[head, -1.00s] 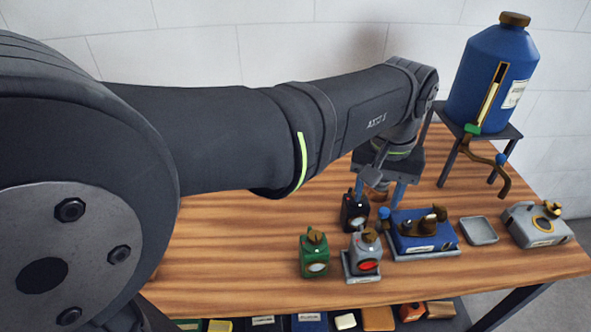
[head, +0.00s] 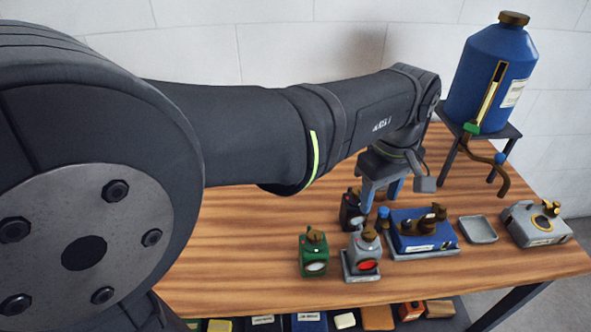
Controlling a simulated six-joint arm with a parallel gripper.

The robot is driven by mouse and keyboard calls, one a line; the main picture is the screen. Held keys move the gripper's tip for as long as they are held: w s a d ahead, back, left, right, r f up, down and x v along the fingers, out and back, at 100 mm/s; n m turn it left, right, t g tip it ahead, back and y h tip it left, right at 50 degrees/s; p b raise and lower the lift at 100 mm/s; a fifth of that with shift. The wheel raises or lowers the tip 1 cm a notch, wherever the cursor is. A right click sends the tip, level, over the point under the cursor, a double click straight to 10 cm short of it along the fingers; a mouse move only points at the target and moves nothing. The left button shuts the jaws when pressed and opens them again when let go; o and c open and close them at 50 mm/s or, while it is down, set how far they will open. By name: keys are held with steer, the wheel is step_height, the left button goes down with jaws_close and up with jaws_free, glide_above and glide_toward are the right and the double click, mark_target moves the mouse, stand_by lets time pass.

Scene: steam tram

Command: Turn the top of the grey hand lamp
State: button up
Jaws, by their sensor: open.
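The grey hand lamp (head: 362,255) stands upright on a small light-grey plate (head: 359,276) near the front of the wooden table. Its red lens faces the front and its top (head: 368,236) is a small rounded cap. My gripper (head: 377,203) is open, with its blue fingers pointing down behind the grey lamp, near the black lamp. It is apart from the grey lamp, and nothing shows between the fingers. The fingertips are partly hidden by the lamps.
A green lamp (head: 313,254) stands left of the grey one, and a black lamp (head: 351,212) behind it. A blue box with brown fittings (head: 424,231), a grey dish (head: 478,230) and a grey case (head: 537,225) are to the right. A blue tank (head: 492,80) stands behind. The table's left is clear.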

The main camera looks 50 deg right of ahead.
mark_target(370, 233)
step_height(370, 233, down, 10)
steer(key=shift+f, duration=0.2)
steer(key=c, duration=1)
